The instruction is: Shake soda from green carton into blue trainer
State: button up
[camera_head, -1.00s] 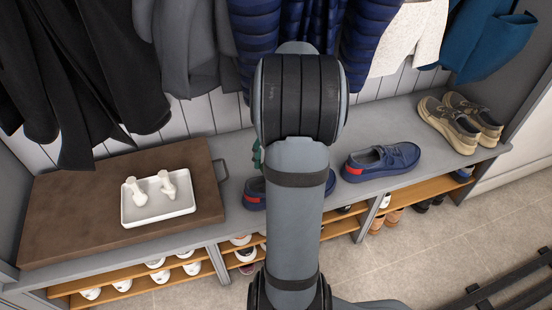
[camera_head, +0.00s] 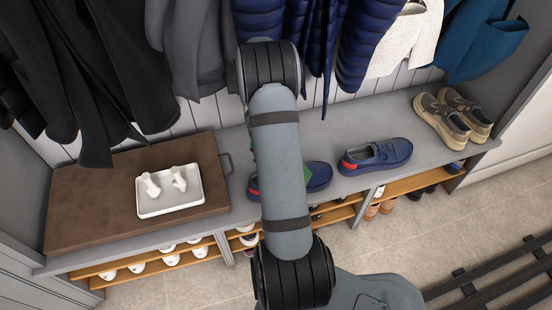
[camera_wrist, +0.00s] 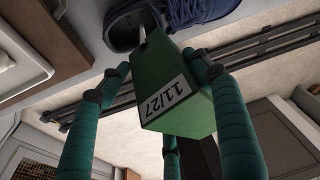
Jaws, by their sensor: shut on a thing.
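The green carton (camera_wrist: 178,95) with an "11/27" label is between the teal fingers of my gripper (camera_wrist: 160,72), which is shut on it. In the wrist view its narrow pale end points up at a blue trainer (camera_wrist: 175,18), near the shoe's opening. I cannot tell whether they touch or whether anything comes out. In the head view this trainer (camera_head: 320,177) stands on the bench, partly behind my arm, and a sliver of the carton (camera_head: 307,173) shows beside the arm. The other blue trainer (camera_head: 375,156), with a red heel, stands to the right.
A brown board (camera_head: 75,205) on the bench's left holds a white tray (camera_head: 170,211) with two small white objects. Brown shoes (camera_head: 455,118) stand at the far right. Coats (camera_head: 190,45) hang behind. Shelves with shoes lie below. The grey bench (camera_head: 370,115) is bare behind the trainers.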

jog(key=shift+f+b, duration=0.25)
jog(key=shift+b, duration=0.45)
jog(key=shift+d+f+t+b, duration=0.1)
jog(key=shift+t+b, duration=0.2)
jog(key=shift+b, duration=0.7)
jog(key=b, duration=0.2)
jog(key=t+y+b, duration=0.1)
jog(key=b, duration=0.1)
jog(key=t+y+b, duration=0.1)
jog(key=b, duration=0.1)
jog(key=shift+s+d+r, duration=0.2)
jog(key=shift+s+r, duration=0.05)
jog(key=shift+s, duration=0.05)
jog(key=shift+r+t+b, duration=0.1)
jog(key=shift+t+b, duration=0.2)
jog(key=shift+b, duration=0.55)
jog(key=t+y+b, duration=0.1)
jog(key=b, duration=0.4)
jog(key=t+y+b, duration=0.2)
jog(key=b, duration=0.4)
jog(key=shift+s+d+r+t, duration=0.15)
jog(key=shift+d+r+t, duration=0.05)
jog(key=shift+r+t, duration=0.15)
jog(key=t+y+b, duration=0.1)
jog(key=b, duration=0.2)
jog(key=shift+r, duration=0.15)
